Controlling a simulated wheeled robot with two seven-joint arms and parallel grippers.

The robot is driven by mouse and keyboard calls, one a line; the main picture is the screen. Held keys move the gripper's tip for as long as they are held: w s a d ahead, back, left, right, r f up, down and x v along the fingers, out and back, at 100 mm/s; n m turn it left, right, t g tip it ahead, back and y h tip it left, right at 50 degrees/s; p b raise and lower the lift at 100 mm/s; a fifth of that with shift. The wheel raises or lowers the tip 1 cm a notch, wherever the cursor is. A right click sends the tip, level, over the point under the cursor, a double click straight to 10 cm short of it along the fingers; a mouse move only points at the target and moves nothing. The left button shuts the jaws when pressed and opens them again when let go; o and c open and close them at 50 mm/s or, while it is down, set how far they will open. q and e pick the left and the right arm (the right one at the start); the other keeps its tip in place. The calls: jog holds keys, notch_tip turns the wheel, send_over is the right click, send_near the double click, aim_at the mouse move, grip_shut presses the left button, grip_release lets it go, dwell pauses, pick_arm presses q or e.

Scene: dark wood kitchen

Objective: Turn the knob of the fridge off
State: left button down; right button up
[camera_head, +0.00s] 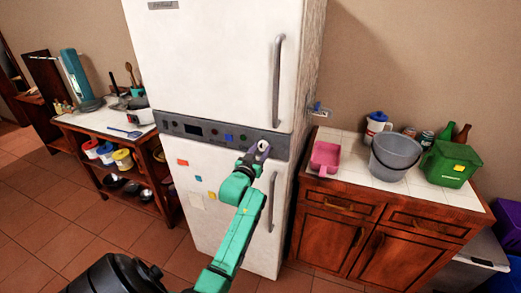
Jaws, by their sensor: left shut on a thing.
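The white fridge (210,65) stands in the middle, with a dark control panel (275,146) between its upper and lower doors. A small display and several small coloured buttons or knobs show on the panel. My left gripper (259,149), at the end of the green arm, is at the right part of the panel, just above the lower door handle. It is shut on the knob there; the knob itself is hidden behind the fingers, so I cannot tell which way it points. My right gripper is not in view.
Vertical handles stand out from the upper door (278,80) and the lower door (272,202). A wooden cabinet (335,232) with a grey bucket (394,157) and a green box (449,164) is at the right. A low shelf table (90,122) stands at the left. The tiled floor (60,215) before it is clear.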

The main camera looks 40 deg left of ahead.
pick_arm(q)
jog(key=shift+f, duration=0.3)
jog(key=shift+c, duration=2.1)
grip_release()
jog(key=shift+o, duration=0.3)
jog(key=shift+r, duration=0.15)
jog(key=shift+s, duration=0.1)
jog(key=b+v, duration=0.3)
jog(key=v, duration=1.1)
jog(key=shift+s+d+b, duration=0.2)
jog(key=shift+s+b, duration=0.05)
jog(key=shift+b, duration=0.15)
